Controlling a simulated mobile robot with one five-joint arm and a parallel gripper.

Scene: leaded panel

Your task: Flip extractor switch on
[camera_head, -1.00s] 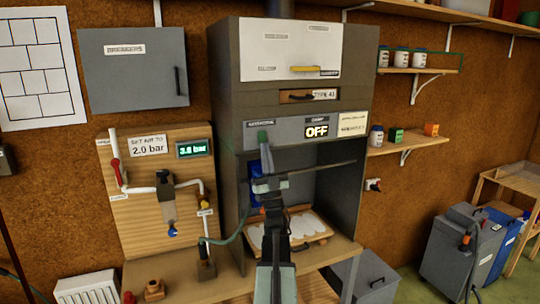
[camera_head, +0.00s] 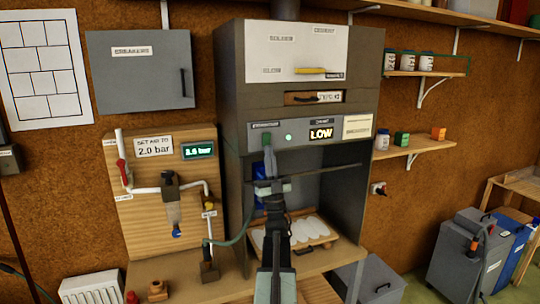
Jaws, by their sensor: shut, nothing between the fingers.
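The extractor's control strip (camera_head: 300,138) runs across the front of the grey hood. A label that seems to read extraction (camera_head: 266,125) is at its left. The switch itself is not visible; my gripper covers the area below that label. A green lamp (camera_head: 289,137) is lit beside it, and the display (camera_head: 321,134) reads LOW. My gripper (camera_head: 267,140) is shut and empty, its tips pointing up at the strip just under the label. I cannot tell whether it touches the strip.
The hood opening below holds a wooden tray (camera_head: 327,244) with pale pieces. A horizontal bar crosses the opening. A pressure board (camera_head: 140,215) with a gauge and pipes is to the left, under a breakers cabinet (camera_head: 140,80). Shelves with jars are at right.

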